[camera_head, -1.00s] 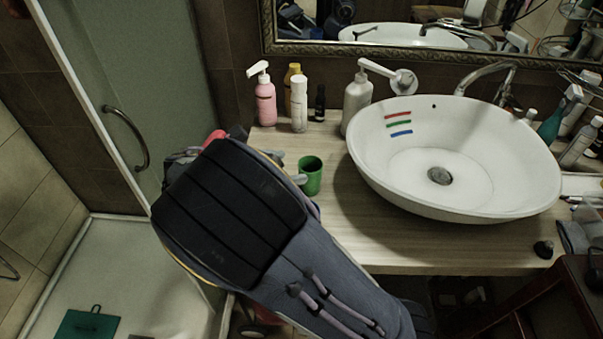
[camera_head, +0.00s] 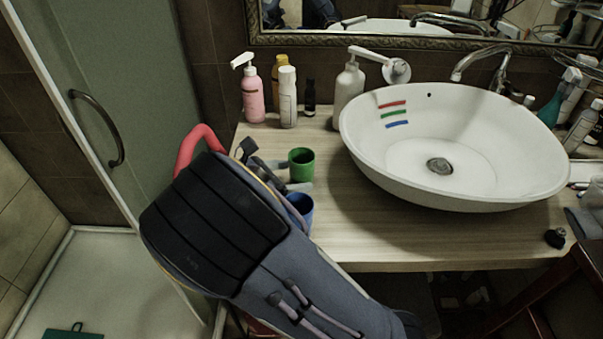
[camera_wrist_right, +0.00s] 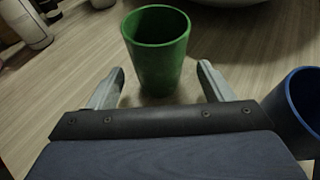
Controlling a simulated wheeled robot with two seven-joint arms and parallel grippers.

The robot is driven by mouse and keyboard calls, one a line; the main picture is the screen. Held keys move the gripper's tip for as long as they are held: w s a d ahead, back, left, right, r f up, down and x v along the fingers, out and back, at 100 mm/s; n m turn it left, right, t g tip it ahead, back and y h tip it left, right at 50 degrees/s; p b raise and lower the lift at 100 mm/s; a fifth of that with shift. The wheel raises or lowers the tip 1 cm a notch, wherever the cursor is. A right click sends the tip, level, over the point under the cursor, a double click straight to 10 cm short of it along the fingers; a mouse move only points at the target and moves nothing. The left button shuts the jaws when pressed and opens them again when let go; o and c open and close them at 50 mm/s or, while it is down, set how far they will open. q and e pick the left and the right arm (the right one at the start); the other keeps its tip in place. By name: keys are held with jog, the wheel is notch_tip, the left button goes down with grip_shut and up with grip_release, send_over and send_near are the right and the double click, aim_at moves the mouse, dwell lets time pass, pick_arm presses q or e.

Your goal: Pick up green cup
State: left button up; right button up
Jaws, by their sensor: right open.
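The green cup (camera_head: 302,165) stands upright on the wooden counter, left of the white basin. In the right wrist view the green cup (camera_wrist_right: 157,48) stands just ahead of and between the two fingertips. My right gripper (camera_wrist_right: 162,84) is open and empty, with one finger to each side of the cup's near side. In the head view my right gripper (camera_head: 290,176) is low at the counter beside the cup, and my forearm hides much of it. My left gripper is not in view.
A blue cup (camera_head: 301,208) stands close to my right gripper, partly hidden by my arm; it also shows in the right wrist view (camera_wrist_right: 296,108). Bottles (camera_head: 288,97) stand behind the cup. The white basin (camera_head: 455,200) bounds the right side.

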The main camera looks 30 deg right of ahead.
aim_at(291, 176)
jog(key=shift+x, duration=1.55)
jog(key=shift+c, duration=0.4)
jog(key=c, duration=1)
jog(key=shift+a+r, duration=0.1)
jog(key=shift+r, duration=1.05)
jog(key=shift+s+a+r+p, duration=0.55)
jog(key=shift+s+a+r, duration=0.6)
jog(key=shift+s+r, duration=0.75)
jog(key=shift+s+a+r+p, duration=0.6)
jog(key=shift+s+a+r, duration=0.55)
jog(key=shift+s+r, duration=0.75)
jog(key=shift+s+a+r+p, duration=0.55)
jog(key=shift+s+a+r, duration=0.8)
jog(key=shift+s, duration=0.85)
